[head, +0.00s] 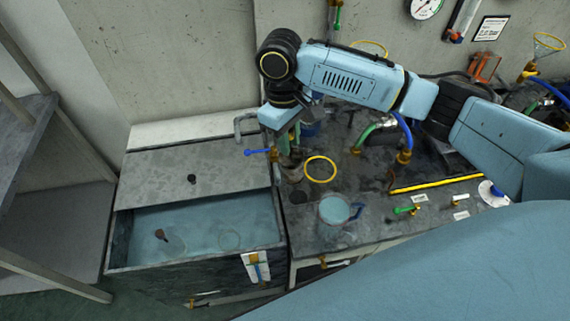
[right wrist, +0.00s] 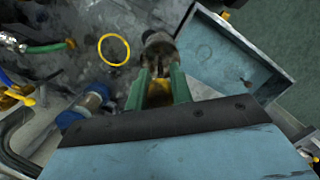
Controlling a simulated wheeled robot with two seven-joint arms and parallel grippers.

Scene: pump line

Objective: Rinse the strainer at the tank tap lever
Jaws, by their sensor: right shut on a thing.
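My right gripper (head: 289,140) is at the right side of the water tank (head: 116,240). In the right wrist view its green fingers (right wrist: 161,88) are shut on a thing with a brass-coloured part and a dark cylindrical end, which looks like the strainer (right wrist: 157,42). The strainer (head: 291,170) hangs below the fingers in the head view, partly hidden by them. The tap lever (head: 257,151) is blue and points left, just left of the fingers, over the tank's grey cover. I cannot tell whether the strainer touches the tap. My left gripper is not in view.
A yellow ring (head: 320,157) lies on the dark bench, right of the gripper. A jug (head: 335,222) of bluish liquid stands nearer me. Green and blue hoses and a yellow bar (head: 436,184) are farther right. A dark spoon-like thing (head: 161,235) is in the tank's open water.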

